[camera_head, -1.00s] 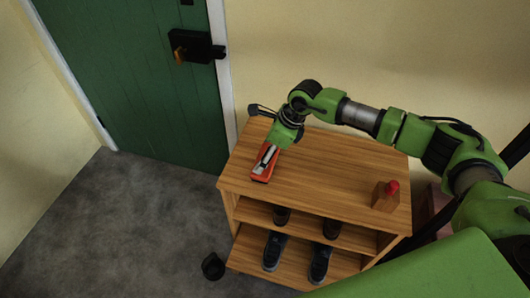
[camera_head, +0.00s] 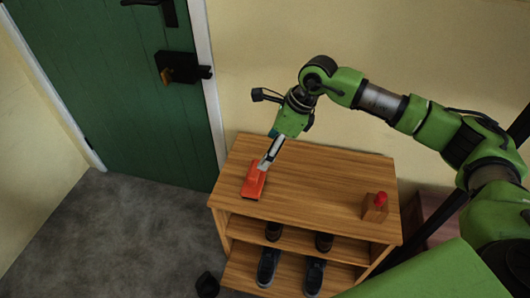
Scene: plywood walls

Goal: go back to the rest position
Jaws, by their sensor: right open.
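My right gripper (camera_head: 268,162) is open and points down at the left part of the wooden cabinet's top. An orange-red object (camera_head: 254,181) lies on the cabinet top just below and left of the fingertips. The gripper appears to be above it, and its upper end is partly hidden by the fingers. I cannot tell whether the fingertips touch it. My right arm reaches in from the right with its elbow raised. My left gripper is not in view.
The wooden cabinet (camera_head: 318,188) stands against the cream wall, with shoes (camera_head: 268,266) on its lower shelf. A wooden block with a red knob (camera_head: 375,207) sits at its right. A green door (camera_head: 110,90) with a black lock (camera_head: 180,67) is at left. Grey floor (camera_head: 120,225) is open.

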